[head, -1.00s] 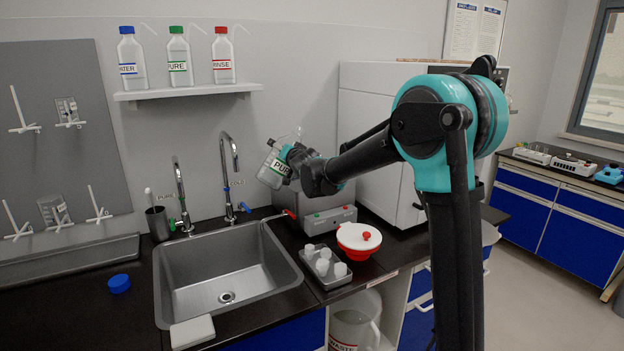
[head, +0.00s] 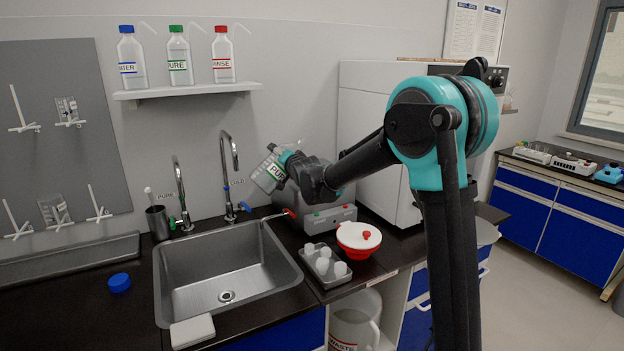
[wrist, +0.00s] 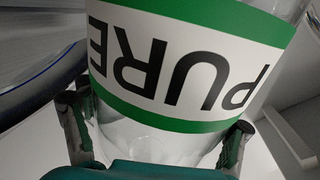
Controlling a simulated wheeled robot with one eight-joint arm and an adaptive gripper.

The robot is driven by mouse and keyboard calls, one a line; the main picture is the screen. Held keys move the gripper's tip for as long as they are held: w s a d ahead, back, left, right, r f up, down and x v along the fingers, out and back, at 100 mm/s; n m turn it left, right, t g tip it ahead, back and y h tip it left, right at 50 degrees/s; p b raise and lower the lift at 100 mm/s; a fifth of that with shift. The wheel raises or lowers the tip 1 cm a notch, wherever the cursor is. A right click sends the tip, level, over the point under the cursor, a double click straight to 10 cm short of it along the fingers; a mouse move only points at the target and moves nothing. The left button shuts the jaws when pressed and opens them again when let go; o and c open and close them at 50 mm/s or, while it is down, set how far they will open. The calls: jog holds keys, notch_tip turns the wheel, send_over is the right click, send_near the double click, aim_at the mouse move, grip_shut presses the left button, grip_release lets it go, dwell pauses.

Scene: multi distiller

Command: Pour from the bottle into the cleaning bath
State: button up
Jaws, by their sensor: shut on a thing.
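A clear bottle (head: 267,175) with a green-and-white PURE label is held tilted in the air in the head view. My gripper (head: 287,160) is shut around it. In the wrist view the bottle (wrist: 180,60) fills the middle, with its label upside down and a finger of my gripper (wrist: 158,135) on each side. My wrist and arm hide part of the bath's top. I cannot see any liquid flowing.
The sink (head: 225,292) and its two taps (head: 229,180) are left of the bath. A tall white cabinet (head: 375,110) stands right. Three bottles line the shelf (head: 190,91).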

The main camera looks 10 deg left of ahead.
jog(key=shift+s+a+f+m, duration=0.1)
jog(key=shift+a+f+m, duration=0.05)
jog(key=shift+f+m, duration=0.15)
jog(key=shift+s+a+r+m+p, duration=0.15)
jog(key=shift+a+r+m+p, duration=0.05)
jog(key=shift+r+m+p, duration=0.5)
dwell(0.8)
jog(key=shift+s+a+m+g+y, duration=0.15)
jog(key=shift+m+g+y, duration=0.2)
jog(key=shift+m, duration=0.35)
dwell(0.7)
jog(key=shift+w+d+f+m+g+p, duration=0.1)
jog(key=shift+w+d+m+g+p, duration=0.2)
jog(key=shift+m, duration=0.5)
dwell(0.6)
jog(key=shift+d+m+y+p, duration=0.1)
jog(key=shift+m+y+p, duration=0.3)
jog(key=shift+m, duration=0.4)
dwell(2.6)
